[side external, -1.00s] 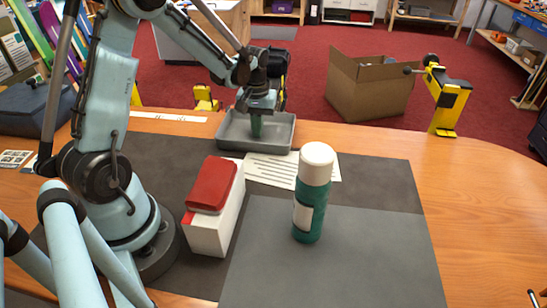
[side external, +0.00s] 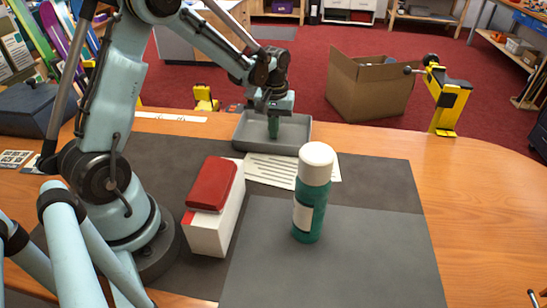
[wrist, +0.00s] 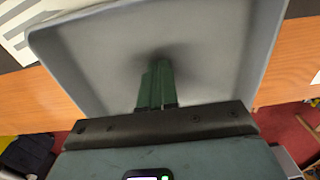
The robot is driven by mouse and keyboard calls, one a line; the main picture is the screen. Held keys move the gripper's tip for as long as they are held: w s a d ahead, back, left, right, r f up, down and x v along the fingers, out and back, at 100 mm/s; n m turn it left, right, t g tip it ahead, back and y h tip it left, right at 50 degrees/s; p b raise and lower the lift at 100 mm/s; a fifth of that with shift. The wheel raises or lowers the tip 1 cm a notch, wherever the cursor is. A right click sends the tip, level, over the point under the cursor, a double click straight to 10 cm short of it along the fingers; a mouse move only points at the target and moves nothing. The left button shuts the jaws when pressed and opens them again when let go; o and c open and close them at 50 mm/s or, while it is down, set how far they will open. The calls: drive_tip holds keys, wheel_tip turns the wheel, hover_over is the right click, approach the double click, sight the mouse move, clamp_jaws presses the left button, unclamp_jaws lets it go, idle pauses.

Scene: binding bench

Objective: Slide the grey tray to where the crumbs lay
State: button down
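The grey tray (side external: 249,131) sits at the back edge of the bench, partly over the dark mat. It fills the upper part of the wrist view (wrist: 222,45). My gripper (side external: 273,134) points down inside the tray, its green fingers low over the floor. In the wrist view the fingers (wrist: 157,70) are together with nothing seen between them. I cannot tell whether the tips touch the tray floor. No crumbs show in either view.
A lined paper sheet (side external: 267,168) lies just in front of the tray. A white box with a red case (side external: 212,184) and a green bottle with a white cap (side external: 311,205) stand nearer. A yellow clamp (side external: 449,103) stands at the right back edge. Bare wood lies right of the tray.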

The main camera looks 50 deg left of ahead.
sight(305, 139)
drive_tip(key=shift+w+d+f, duration=0.15)
drive_tip(key=shift+w+d, duration=1.65)
drive_tip(key=shift+w, duration=0.05)
drive_tip(key=shift+w+d+f, duration=0.1)
drive_tip(key=shift+w+d, duration=1.65)
drive_tip(key=shift+w, duration=0.1)
drive_tip(key=shift+s, duration=0.1)
drive_tip(key=shift+s+a+r, duration=0.1)
drive_tip(key=shift+s+a, duration=0.4)
drive_tip(key=shift+a, duration=0.15)
wheel_tip(305, 139, up, 8)
drive_tip(key=shift+d, duration=0.1)
